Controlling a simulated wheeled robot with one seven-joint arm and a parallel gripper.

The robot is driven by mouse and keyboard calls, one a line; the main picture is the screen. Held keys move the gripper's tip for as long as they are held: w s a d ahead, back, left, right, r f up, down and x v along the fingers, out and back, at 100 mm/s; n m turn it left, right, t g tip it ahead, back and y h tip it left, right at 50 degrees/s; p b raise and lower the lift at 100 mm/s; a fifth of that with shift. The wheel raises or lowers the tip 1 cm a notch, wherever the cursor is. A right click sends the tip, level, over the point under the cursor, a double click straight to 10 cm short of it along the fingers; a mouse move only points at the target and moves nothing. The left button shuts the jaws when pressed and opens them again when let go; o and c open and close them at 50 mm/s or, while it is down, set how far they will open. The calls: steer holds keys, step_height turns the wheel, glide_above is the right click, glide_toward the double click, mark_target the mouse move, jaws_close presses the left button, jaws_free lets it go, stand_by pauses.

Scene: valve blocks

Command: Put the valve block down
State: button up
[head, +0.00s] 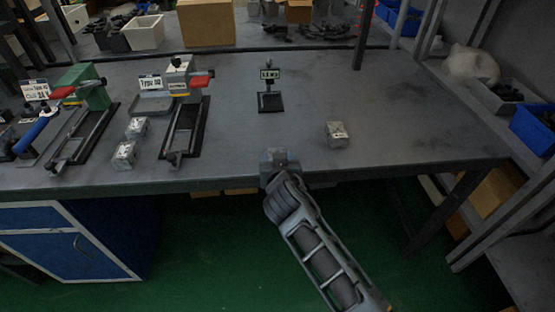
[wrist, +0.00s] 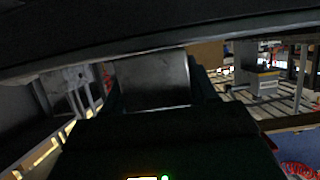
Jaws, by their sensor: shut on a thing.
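My gripper (head: 279,167) is at the table's front edge in the head view, with my arm reaching up from below. It is shut on a grey valve block (wrist: 152,80), which shows between the dark fingers in the wrist view. In the head view the held block is hard to tell from the gripper. Another small grey valve block (head: 337,135) sits on the table to the right of my gripper. Two more blocks, one nearer (head: 124,155) and one farther (head: 137,128), sit on the left part of the table.
The grey table (head: 400,115) has free room in its middle and right. A small sign on a black stand (head: 270,90) stands behind my gripper. Fixtures with red handles (head: 186,110) are on the left. A blue bin (head: 535,128) is at the far right.

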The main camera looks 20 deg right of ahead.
steer(key=shift+f, duration=0.1)
steer(key=o, duration=1.5)
steer(key=shift+s+a, duration=0.15)
steer(key=shift+s, duration=0.2)
steer(key=b+v, duration=0.1)
steer(key=v, duration=0.6)
steer(key=shift+a+r, duration=0.25)
steer(key=shift+a, duration=0.05)
steer(key=shift+w, duration=0.1)
